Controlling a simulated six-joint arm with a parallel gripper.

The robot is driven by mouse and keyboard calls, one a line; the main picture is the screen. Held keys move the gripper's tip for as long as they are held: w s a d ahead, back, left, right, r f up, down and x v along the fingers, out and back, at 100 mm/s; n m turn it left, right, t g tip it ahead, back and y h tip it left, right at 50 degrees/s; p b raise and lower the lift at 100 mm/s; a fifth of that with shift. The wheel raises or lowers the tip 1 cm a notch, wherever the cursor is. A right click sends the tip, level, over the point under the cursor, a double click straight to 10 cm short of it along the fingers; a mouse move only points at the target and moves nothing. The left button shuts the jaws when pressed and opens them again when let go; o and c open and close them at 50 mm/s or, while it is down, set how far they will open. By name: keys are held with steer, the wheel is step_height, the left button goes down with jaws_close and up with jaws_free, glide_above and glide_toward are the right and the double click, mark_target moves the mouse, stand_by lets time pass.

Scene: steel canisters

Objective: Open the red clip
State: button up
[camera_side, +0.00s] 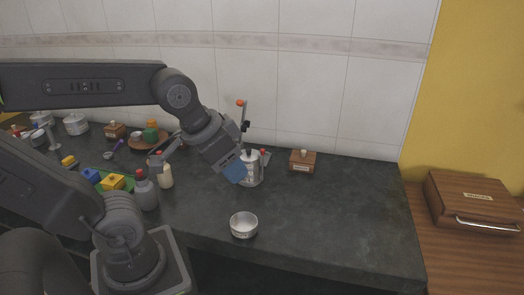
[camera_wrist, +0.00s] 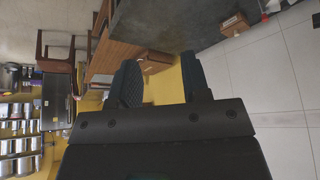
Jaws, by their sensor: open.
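A steel canister (camera_side: 252,172) stands upright on the dark counter near the middle of the side view. Small red parts (camera_side: 263,152) show at its top; which of them is the red clip is too small to tell. A thin dark upright piece with an orange-red tip (camera_side: 240,103) rises behind my gripper; what it joins is hidden. My gripper (camera_side: 236,170) is in front of the canister's left side and hides part of it; contact cannot be told. In the wrist view my gripper (camera_wrist: 161,80) is open with nothing between its fingers. The canister does not show there.
A small metal bowl (camera_side: 244,225) stands on the counter in front. A small wooden box (camera_side: 303,162) stands right of the canister. A grey bottle (camera_side: 145,192), a cream bottle (camera_side: 165,176) and several coloured blocks crowd the left. The counter's right part is clear.

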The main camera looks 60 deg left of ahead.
steer(key=w+a+r+g, duration=0.25)
steer(key=w+a, duration=0.25)
steer(key=w, duration=0.4)
steer(key=g, duration=0.3)
glide_above(263, 149)
step_height(263, 149, down, 8)
step_height(263, 149, down, 13)
steer(key=shift+s+f, duration=0.1)
steer(key=shift+f, duration=0.05)
jaws_close()
